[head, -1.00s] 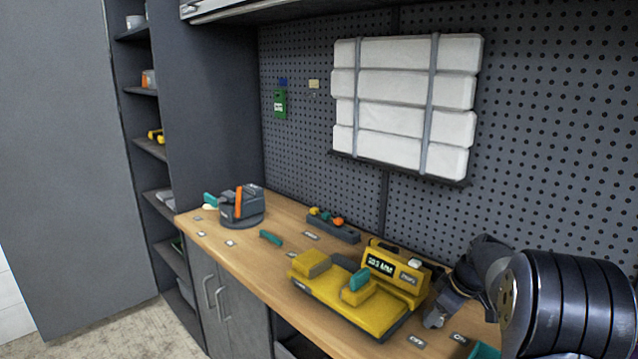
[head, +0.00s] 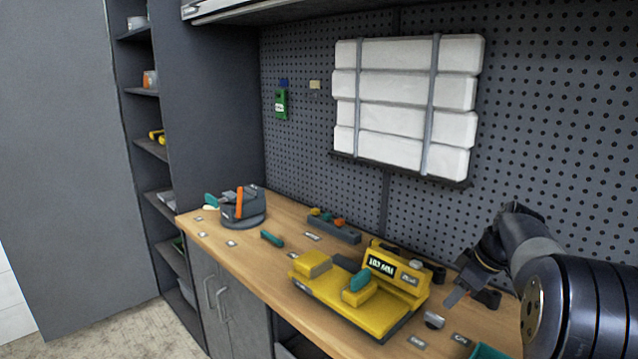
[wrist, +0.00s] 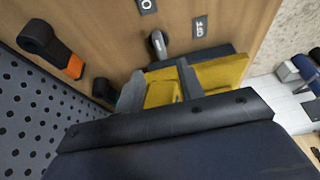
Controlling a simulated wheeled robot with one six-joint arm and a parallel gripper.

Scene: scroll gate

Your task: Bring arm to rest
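My gripper (head: 457,291) hangs in the air over the right part of the workbench (head: 262,275), right of a yellow machine (head: 345,305) with a lit display. In the wrist view its two grey fingers (wrist: 161,88) stand apart, with nothing seen held between them. The yellow machine (wrist: 215,74) shows beyond the fingers. A small silver knob (head: 434,320) stands on the bench just below the gripper, near the ON and OFF labels; it also shows in the wrist view (wrist: 159,44). My arm is bent at the right edge of the head view.
A dark clamp-like device with an orange lever (head: 241,205) stands at the bench's far left. A dark tray (head: 333,228) with coloured pieces lies near the pegboard (head: 560,120). A black part with an orange band (wrist: 50,48) shows in the wrist view. Air above the bench is open.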

